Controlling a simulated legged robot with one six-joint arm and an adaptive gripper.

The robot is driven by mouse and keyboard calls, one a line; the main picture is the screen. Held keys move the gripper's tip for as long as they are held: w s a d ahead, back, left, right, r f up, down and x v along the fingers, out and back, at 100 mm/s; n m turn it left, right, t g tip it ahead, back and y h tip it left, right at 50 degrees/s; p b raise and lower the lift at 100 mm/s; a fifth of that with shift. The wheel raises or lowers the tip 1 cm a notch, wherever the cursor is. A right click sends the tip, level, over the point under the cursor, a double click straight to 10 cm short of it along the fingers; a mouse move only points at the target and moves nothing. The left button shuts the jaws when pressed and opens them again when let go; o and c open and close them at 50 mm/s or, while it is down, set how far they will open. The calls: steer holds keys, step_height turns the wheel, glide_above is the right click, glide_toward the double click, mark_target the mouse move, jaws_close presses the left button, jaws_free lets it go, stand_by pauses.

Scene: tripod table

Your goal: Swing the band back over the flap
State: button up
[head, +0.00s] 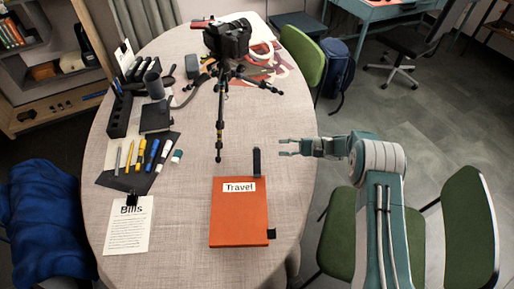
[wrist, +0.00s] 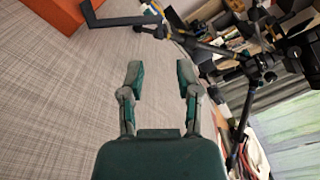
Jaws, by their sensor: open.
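An orange folder or box labelled "Travel" (head: 238,222) lies on the table. A dark band (head: 257,161) sticks up beyond its far edge, near the far right corner. A small black tab (head: 271,233) shows at its right edge; I cannot tell whether it belongs to the band. My gripper (head: 286,147) is open and empty, to the right of the band and apart from it. In the wrist view the open fingers (wrist: 160,80) have only tablecloth between them. The orange folder (wrist: 52,12) and the dark band (wrist: 112,18) show at the upper left there.
A camera on a tripod (head: 228,45) stands beyond the folder, one leg reaching towards it. A "Bills" sheet (head: 128,226) and several markers (head: 150,152) lie to the left. Green chairs (head: 468,220) stand at the right. The cloth right of the folder is clear.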

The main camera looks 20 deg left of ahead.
mark_target(257, 148)
steer(key=x, duration=0.9)
steer(key=shift+a, duration=0.1)
jaws_close()
steer(key=shift+s, duration=0.1)
